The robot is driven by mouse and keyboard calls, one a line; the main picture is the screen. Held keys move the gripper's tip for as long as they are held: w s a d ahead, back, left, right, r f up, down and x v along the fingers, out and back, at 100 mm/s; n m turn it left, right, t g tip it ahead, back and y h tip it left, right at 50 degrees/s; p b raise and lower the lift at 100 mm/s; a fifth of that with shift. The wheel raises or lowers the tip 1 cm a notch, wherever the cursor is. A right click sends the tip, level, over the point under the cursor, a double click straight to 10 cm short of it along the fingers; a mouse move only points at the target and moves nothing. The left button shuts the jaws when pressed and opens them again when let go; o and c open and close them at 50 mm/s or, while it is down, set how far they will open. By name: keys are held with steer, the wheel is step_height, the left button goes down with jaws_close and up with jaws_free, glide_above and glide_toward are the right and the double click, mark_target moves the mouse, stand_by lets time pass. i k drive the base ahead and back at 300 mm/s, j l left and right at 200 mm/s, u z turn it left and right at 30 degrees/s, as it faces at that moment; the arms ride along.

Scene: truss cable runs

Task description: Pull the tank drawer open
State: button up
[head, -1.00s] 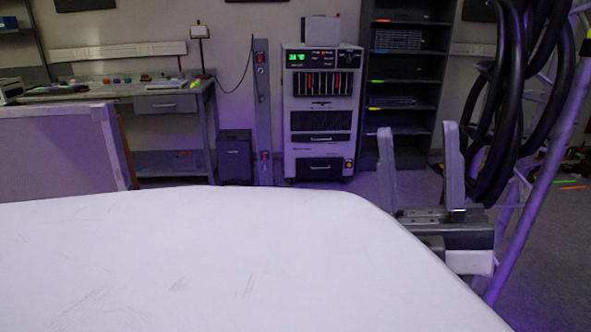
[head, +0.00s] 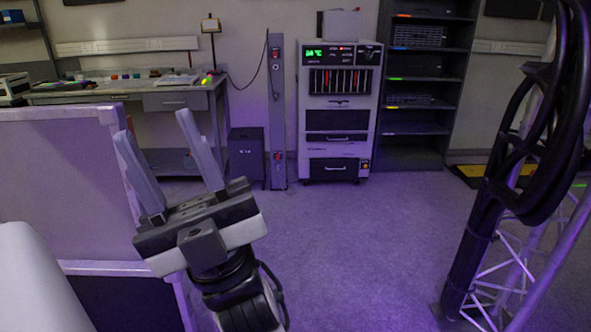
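A tall grey cabinet on castors (head: 340,100) stands against the far wall, with a green display at its top. Its lowest drawer (head: 334,169) is dark with a light bar handle and looks shut. Another dark front with a handle (head: 337,139) sits above it and also looks shut. I cannot tell from any label which one is the tank drawer. My gripper (head: 160,140) is in the left foreground with its two grey fingers pointing up and apart. It is open, empty and well short of the cabinet.
A grey partition panel (head: 55,170) stands close at left, near my gripper. A truss with thick black cables (head: 500,220) stands at right. A dark box (head: 246,155) and a post (head: 278,110) stand left of the cabinet, dark shelving (head: 415,90) right. The middle floor (head: 370,250) is clear.

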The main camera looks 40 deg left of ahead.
mark_target(346, 167)
steer(key=u, duration=0.95)
steer(key=i+l+z, duration=0.15)
steer(key=i, duration=0.3)
steer(key=i+l, duration=0.1)
steer(key=i, duration=0.5)
steer(key=i+l, duration=0.1)
steer(key=i, duration=0.45)
steer(key=i+u, duration=0.45)
steer(key=i, duration=0.7)
steer(key=i+j+z, duration=0.5)
steer(key=i, duration=0.35)
steer(key=i+j+z, duration=0.5)
steer(key=i+j, duration=0.15)
steer(key=i, duration=0.15)
